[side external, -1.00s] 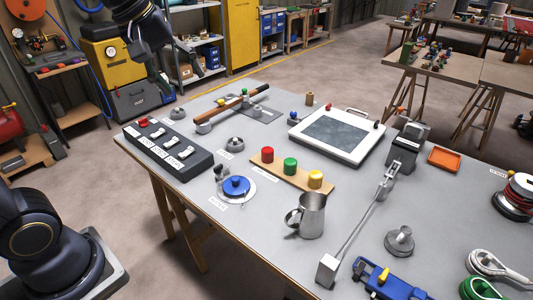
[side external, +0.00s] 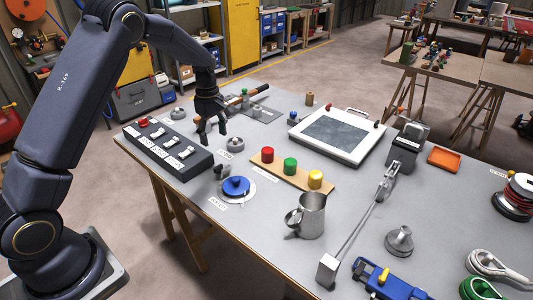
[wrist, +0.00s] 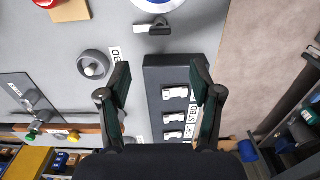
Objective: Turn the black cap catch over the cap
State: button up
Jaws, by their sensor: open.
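The blue cap (side external: 236,186) sits on a white round base on the bench. At its upper left is a small dark catch (side external: 221,171) on a pale mount. In the wrist view the cap (wrist: 158,2) is cut by the top edge. The black catch (wrist: 159,30) lies beside the white rim there, not over the blue cap. My gripper (side external: 214,137) is open and empty, above the bench between the black switch box and a round grey knob, short of the catch. In the wrist view its fingers (wrist: 160,68) are spread, with the catch beyond their tips.
The black switch box (side external: 168,147) with white switches lies left of the catch. The grey knob (side external: 235,143) stands behind it. A board with red, green and yellow buttons (side external: 291,172) and a metal jug (side external: 308,215) stand to the right.

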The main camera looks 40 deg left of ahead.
aim_at(218, 166)
notch_tip(218, 166, down, 12)
dwell(0.3)
jog(key=c, duration=1.1)
jog(key=shift+c, duration=0.2)
